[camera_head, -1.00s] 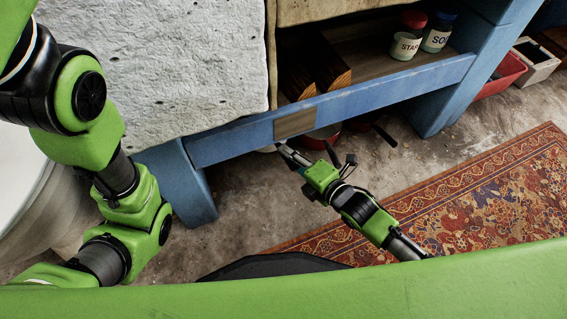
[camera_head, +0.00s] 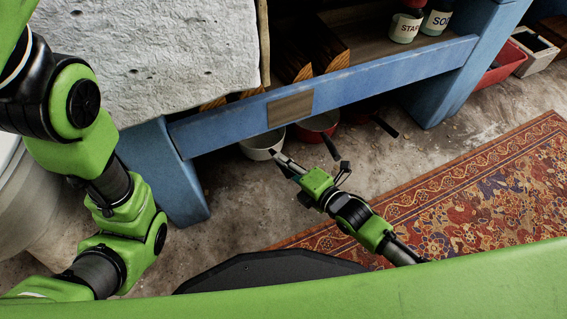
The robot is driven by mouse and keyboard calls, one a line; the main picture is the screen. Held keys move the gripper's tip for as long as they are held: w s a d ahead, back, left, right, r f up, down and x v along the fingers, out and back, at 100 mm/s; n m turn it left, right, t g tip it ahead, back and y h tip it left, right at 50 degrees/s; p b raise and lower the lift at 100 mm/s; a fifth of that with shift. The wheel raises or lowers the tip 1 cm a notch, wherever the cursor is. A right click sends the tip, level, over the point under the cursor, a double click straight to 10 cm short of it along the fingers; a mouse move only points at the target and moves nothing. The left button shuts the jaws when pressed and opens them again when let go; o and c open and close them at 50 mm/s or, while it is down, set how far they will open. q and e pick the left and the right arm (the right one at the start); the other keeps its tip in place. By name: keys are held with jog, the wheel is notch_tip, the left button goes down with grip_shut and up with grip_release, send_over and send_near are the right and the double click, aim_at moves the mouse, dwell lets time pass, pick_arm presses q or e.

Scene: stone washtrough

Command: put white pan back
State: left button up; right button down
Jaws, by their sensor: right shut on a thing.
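The white pan (camera_head: 259,144) is on or just above the stone floor, partly under the front beam of the blue bench (camera_head: 235,119); its back edge is hidden by the beam. My right gripper (camera_head: 284,163) reaches in from the lower right and is shut on the white pan near its front right side. The exact grip on its handle is hard to make out. My left arm stands at the left, but its gripper is not in the picture.
Red pans (camera_head: 319,123) with dark handles sit under the bench just right of the white pan. Jars (camera_head: 405,27) and wooden pieces stand on the shelf above. A patterned rug (camera_head: 470,190) lies on the right. A blue leg (camera_head: 172,175) stands on the left.

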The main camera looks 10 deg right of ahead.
jog(key=c, duration=2.4)
grip_release()
jog(key=shift+f, duration=0.1)
jog(key=o, duration=0.4)
jog(key=shift+o, duration=0.2)
jog(key=shift+s+d+r, duration=0.1)
jog(key=shift+s+r, duration=0.05)
jog(key=shift+r, duration=0.1)
jog(key=p+v, duration=0.7)
jog(key=v, duration=0.4)
jog(key=shift+s+d, duration=0.2)
jog(key=shift+s, duration=0.05)
